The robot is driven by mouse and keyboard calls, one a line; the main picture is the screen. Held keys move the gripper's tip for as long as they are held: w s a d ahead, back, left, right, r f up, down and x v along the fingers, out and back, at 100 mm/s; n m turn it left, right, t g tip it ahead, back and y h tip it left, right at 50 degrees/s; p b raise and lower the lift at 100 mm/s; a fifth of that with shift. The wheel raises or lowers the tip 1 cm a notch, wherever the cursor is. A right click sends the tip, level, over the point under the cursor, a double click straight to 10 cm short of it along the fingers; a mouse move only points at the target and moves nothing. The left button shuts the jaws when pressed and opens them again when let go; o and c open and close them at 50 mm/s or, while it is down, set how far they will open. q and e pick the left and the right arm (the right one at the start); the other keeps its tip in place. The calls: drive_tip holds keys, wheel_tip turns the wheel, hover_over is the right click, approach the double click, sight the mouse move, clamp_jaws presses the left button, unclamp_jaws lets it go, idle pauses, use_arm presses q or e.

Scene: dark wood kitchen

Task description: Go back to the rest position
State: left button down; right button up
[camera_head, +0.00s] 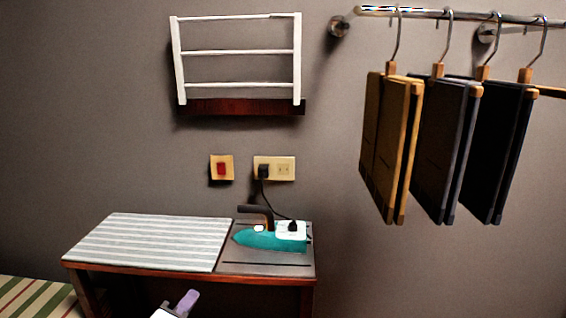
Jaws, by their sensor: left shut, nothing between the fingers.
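My left gripper (187,300) shows at the bottom edge, left of centre, as a small purple finger part with a white piece of my arm below it. It is shut and holds nothing. It appears in front of the lower part of the ironing table (268,267), below the tabletop in the picture. Most of my left arm is cut off by the frame. My right gripper is not in view.
A striped pad (150,243) and a teal iron (270,239) with a plugged-in cord lie on the table. A white rack (237,52) is on the wall. Folded trousers (392,145) hang from a rail (450,14) at right. Striped fabric (35,298) is at lower left.

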use_arm(q)
drive_tip(key=s+d+f+m+g, duration=0.2)
drive_tip(key=s+f+m, duration=0.5)
drive_tip(key=s+f, duration=0.5)
drive_tip(key=s+d+f+m+g+h, duration=0.1)
drive_tip(key=s+f+m+g, duration=0.3)
drive_tip(key=s+f, duration=0.9)
drive_tip(key=s+m, duration=0.2)
drive_tip(key=m, duration=0.1)
drive_tip(key=shift+d, duration=0.35)
